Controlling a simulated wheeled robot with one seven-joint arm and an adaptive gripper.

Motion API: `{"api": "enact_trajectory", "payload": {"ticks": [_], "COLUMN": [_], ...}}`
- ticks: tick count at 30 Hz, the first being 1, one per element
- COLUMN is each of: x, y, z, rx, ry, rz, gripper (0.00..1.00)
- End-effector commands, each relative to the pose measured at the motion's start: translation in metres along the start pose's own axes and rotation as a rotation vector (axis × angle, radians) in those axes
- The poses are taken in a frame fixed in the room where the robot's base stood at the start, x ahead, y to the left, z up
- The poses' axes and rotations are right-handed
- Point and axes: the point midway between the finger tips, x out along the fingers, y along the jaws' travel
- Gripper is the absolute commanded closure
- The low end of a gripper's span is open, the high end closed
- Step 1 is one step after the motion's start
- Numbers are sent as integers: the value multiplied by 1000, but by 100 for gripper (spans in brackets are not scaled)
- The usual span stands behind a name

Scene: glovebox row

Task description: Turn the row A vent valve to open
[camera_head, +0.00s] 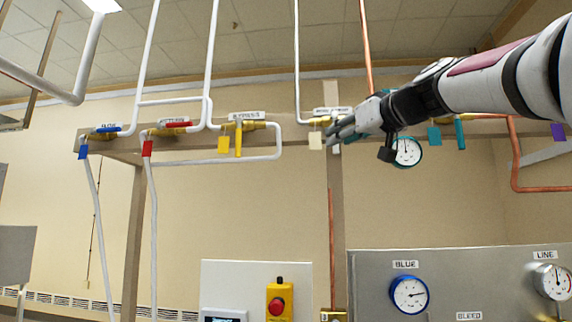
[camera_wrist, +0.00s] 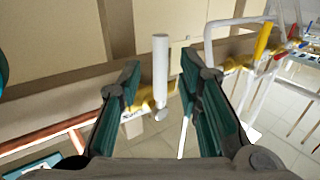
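The valve with a white tag (camera_head: 315,141) is on the wall rail under a small label (camera_head: 332,111) that I cannot read clearly. In the head view my gripper (camera_head: 338,129) covers most of it. In the wrist view its white lever (camera_wrist: 160,72) stands between the two fingers of my gripper (camera_wrist: 165,85), crosswise to the pipe. The brass valve body (camera_wrist: 147,105) shows behind the fingers. The fingers are apart, with a gap on each side of the lever; I see no contact.
Left along the rail are valves with a yellow lever (camera_head: 238,140), a red handle (camera_head: 178,124) and a blue handle (camera_head: 107,130). A gauge (camera_head: 407,151) hangs just below my wrist. A panel (camera_head: 450,290) with gauges and a red button (camera_head: 277,306) stand lower.

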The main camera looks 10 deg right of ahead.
Motion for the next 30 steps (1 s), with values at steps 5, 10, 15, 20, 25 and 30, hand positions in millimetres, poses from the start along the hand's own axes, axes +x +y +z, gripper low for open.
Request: {"api": "enact_trajectory", "payload": {"ticks": [5, 10, 15, 20, 25, 30], "x": [22, 31, 32, 32, 32, 31], "y": [-1, 0, 0, 0, 0, 0], "z": [-1, 0, 0, 0, 0, 0], "rx": [0, 0, 0, 0, 0, -1], "ry": [-1, 0, 1, 0, 0, 0], "rz": [-1, 0, 0, 0, 0, 0], "gripper": [68, 68, 68, 81, 100, 100]}}
